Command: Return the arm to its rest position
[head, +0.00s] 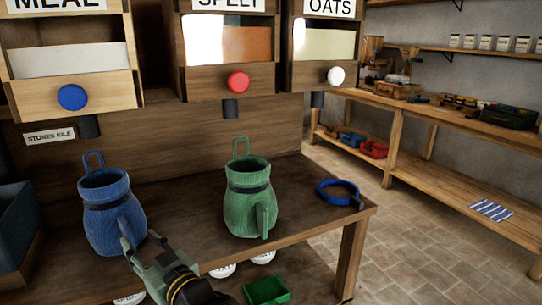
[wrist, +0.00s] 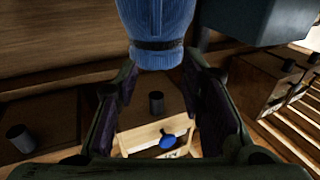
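My gripper (head: 140,248) is at the lower left in the head view, close to the right side of a blue sack-like jug (head: 103,218). The blue jug (wrist: 155,25) shows just past the fingertips at the top, appearing upside down. Whether a fingertip touches it I cannot tell.
Bins marked MEAL (head: 68,62), SPELT (head: 228,45) and OATS (head: 322,45) hang above with spouts. A green tray (head: 266,290) is below. The floor (head: 390,250) at right is clear.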

